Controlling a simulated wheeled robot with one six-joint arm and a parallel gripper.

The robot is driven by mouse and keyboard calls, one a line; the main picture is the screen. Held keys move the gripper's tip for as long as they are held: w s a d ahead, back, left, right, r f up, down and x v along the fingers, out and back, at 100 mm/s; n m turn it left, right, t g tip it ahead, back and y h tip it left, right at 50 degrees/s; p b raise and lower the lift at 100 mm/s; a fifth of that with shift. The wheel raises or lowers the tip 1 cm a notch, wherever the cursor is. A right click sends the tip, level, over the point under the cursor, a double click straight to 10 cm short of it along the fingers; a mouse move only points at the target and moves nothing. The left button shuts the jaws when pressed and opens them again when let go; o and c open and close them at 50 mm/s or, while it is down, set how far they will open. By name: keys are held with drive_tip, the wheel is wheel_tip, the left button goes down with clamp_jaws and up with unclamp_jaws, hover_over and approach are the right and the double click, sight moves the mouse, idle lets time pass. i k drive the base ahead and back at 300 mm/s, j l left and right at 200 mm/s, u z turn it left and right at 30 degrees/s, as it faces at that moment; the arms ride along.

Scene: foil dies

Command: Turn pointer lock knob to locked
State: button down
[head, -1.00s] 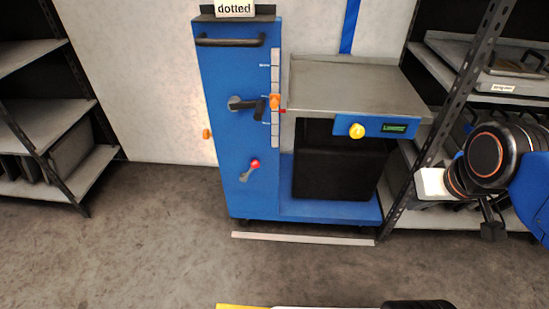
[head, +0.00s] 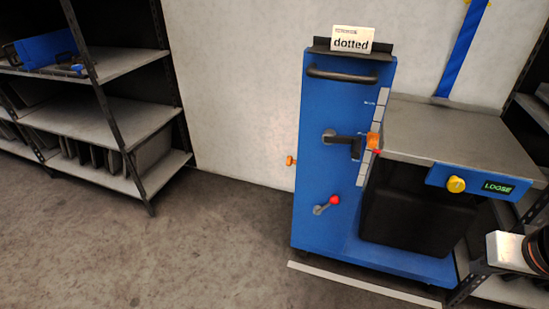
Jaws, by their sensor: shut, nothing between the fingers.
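The blue machine (head: 318,120) stands at right of centre against the wall. A yellow knob (head: 456,185) is on its front panel, beside a small display (head: 497,188) that reads LOOSE. An orange pointer (head: 374,141) sits on the pale vertical scale (head: 363,168). A smaller orange knob (head: 291,160) sticks out of the machine's left side. No label shows which knob is the pointer lock. My gripper is out of view; only part of my arm shows at the right edge, apart from the machine.
A black crank handle (head: 342,142) and a red-tipped lever (head: 327,206) stick out of the column. A card reading "dotted" (head: 352,40) stands on top. A light floor strip (head: 360,284) lies in front. Shelves (head: 105,125) stand at left. The floor at left front is clear.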

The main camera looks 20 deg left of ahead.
sight(290, 160)
drive_tip(key=i+j, duration=0.1)
drive_tip(key=j, duration=1)
drive_tip(key=i+j, duration=0.1)
drive_tip(key=j, duration=1)
drive_tip(key=k+l, duration=0.1)
drive_tip(key=l, duration=0.25)
drive_tip(key=k+l, duration=0.1)
drive_tip(key=l, duration=0.2)
drive_tip(key=k+l, duration=0.15)
drive_tip(key=l, duration=0.2)
drive_tip(key=k+l, duration=0.1)
drive_tip(key=l, duration=0.25)
drive_tip(key=i, duration=0.5)
